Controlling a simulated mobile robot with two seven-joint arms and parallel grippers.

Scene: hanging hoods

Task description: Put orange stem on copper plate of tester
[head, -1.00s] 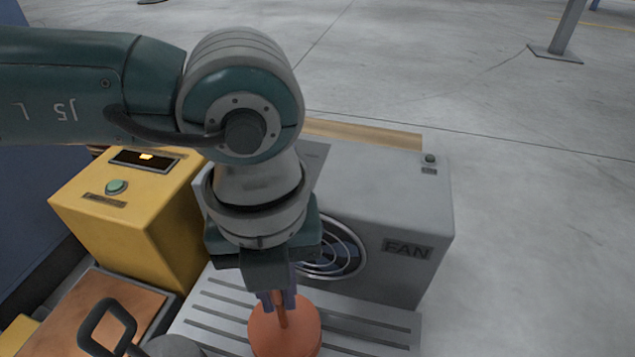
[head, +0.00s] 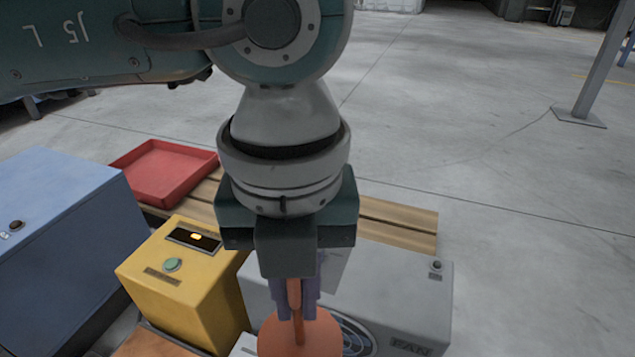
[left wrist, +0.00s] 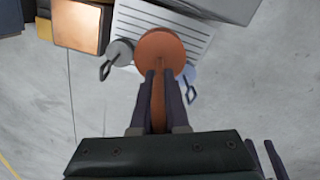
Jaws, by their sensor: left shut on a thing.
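The orange stem (head: 300,336) has a round orange disc with a thin upright rod. My left gripper (head: 297,303) is shut on the rod and holds it upright. In the left wrist view the left gripper (left wrist: 159,75) holds the stem over the slotted grey rack, and its orange disc (left wrist: 160,48) shows beyond the fingers. The tester is the yellow box (head: 180,290) with a green button and a lit display. Its copper plate (head: 150,344) is partly cut off at the bottom edge; the whole plate (left wrist: 78,27) shows in the left wrist view. My right gripper is not in view.
The grey fan box (head: 410,295) stands behind and right of the stem. A slotted rack (left wrist: 185,22) lies beneath. A grey handled piece (left wrist: 120,52) sits between stem and plate; a blue handled piece (left wrist: 190,76) is beside the stem. A red tray (head: 165,170) and blue box (head: 60,245) stand left.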

